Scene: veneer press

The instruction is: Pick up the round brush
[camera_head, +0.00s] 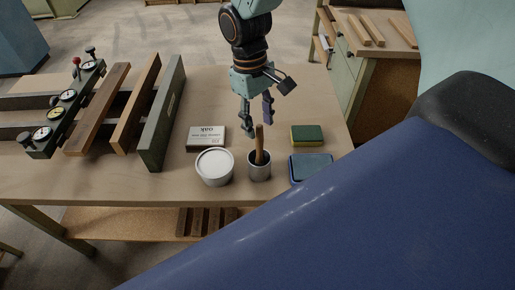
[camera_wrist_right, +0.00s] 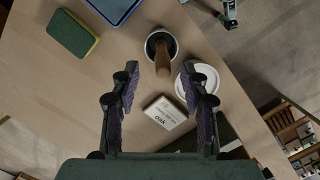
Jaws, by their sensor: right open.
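The round brush stands in a grey metal cup (camera_head: 259,172) on the table. Only its brown wooden handle (camera_head: 259,145) shows, upright or slightly tilted; its bristle end is hidden in the cup. In the right wrist view the handle (camera_wrist_right: 163,58) points towards the camera, out of the dark mouth of the cup (camera_wrist_right: 161,36). My right gripper (camera_head: 258,120) is open and empty, pointing down above and close behind the cup. In the right wrist view its fingertips (camera_wrist_right: 160,72) lie on either side of the handle, apart from it. My left gripper is not in view.
A white round tub (camera_head: 214,167) stands close left of the cup, with an "oak" box (camera_head: 205,132) behind it. A green and yellow sponge (camera_head: 307,134) and a blue tray (camera_head: 312,167) lie right.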

